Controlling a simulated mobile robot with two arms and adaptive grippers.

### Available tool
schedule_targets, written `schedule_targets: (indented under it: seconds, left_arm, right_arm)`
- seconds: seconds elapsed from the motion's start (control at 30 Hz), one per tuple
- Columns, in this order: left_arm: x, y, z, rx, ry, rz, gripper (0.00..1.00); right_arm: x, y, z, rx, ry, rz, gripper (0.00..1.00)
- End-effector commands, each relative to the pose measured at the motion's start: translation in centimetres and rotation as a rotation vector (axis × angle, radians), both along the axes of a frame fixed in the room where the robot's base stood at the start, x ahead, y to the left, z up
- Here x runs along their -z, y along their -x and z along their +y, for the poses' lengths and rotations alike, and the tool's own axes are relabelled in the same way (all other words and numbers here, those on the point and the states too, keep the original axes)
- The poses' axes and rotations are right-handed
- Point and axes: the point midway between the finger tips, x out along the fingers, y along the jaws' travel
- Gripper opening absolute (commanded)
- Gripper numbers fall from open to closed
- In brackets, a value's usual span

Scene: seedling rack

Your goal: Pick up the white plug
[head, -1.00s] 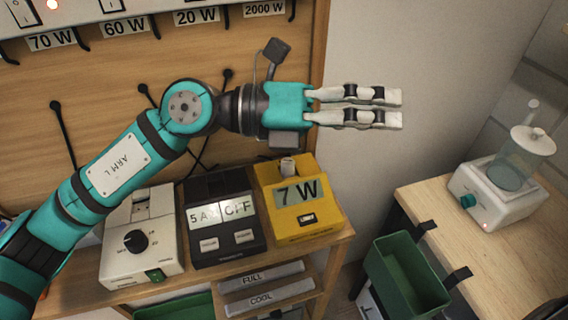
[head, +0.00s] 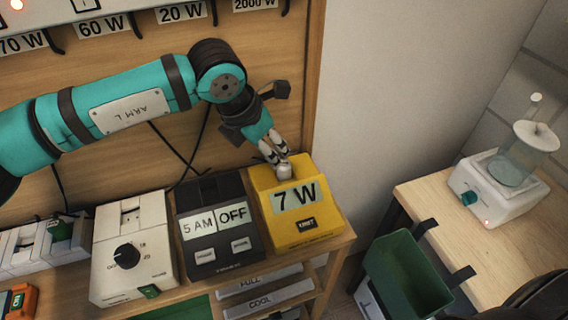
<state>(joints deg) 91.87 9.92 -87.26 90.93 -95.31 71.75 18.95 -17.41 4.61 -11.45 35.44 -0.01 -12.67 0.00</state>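The white plug (head: 284,173) is a small pale piece at the top of the yellow meter (head: 305,236), which reads 7 W. My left gripper (head: 277,160) points down at it, with its pale fingertips right at the plug's top. The fingers partly cover the plug, and I cannot tell whether they are closed on it. My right gripper is not in view.
A black timer (head: 218,260) reading 5 AM and OFF stands left of the meter, then a white dial box (head: 129,275). A green bin (head: 405,285) hangs at the right table (head: 440,215), which carries a white device (head: 500,190). A wooden panel stands behind.

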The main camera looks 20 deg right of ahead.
Motion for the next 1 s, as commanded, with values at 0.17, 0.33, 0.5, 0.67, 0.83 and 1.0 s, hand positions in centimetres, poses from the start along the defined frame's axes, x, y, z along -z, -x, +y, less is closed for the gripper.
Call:
schedule_targets:
  seconds: [0.17, 0.33, 0.5, 0.67, 0.83, 1.0]
  left_arm:
    - [2.1, -0.4, -0.8, 0.001, 0.000, 0.002, 0.37]
    - [2.9, -0.5, -1.3, 0.001, 0.001, 0.002, 0.37]
    - [4.8, -1.0, -2.6, 0.002, 0.000, 0.004, 0.37]
    - [6.8, -1.3, -3.2, 0.000, 0.000, 0.002, 0.37]
    - [7.2, -1.4, -3.3, 0.001, 0.002, 0.000, 0.37]
    - [7.2, -1.4, -3.3, 0.001, 0.002, 0.000, 0.29]
  right_arm:
    - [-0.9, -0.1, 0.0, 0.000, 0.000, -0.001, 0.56]
    - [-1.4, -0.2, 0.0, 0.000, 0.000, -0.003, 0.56]
    - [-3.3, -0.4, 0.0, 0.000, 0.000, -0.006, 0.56]
    - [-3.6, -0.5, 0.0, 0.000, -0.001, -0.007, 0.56]
    - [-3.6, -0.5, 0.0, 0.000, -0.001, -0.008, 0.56]
    - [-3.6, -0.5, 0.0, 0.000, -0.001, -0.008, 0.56]
